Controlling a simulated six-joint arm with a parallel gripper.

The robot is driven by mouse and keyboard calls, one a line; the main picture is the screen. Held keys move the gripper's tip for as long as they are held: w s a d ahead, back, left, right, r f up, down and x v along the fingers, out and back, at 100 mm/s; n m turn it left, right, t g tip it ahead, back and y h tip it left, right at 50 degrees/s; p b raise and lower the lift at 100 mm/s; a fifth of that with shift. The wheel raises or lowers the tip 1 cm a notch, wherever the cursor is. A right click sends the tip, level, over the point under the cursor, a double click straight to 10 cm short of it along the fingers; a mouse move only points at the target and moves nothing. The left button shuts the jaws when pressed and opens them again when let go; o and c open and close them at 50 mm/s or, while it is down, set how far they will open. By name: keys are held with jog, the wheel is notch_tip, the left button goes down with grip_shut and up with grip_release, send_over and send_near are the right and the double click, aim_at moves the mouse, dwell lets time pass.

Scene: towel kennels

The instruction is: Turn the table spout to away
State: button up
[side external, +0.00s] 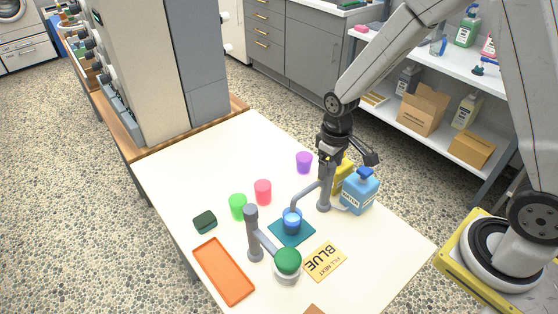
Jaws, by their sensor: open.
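The grey table spout (325,190) stands on the white table at its right side. My gripper (347,160) is open, just above and beside the top of the spout post, in front of a yellow container (343,176). I cannot tell whether a finger touches the post. The gripper partly hides the container and the top of the post.
A blue bottle (360,191) stands close right of the spout. A second grey post (253,235) has an arm reaching a green dome (288,260). A "BLUE" card (323,262) and an orange tray (223,270) lie in front.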

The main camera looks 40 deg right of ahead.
grip_shut()
dwell(1.4)
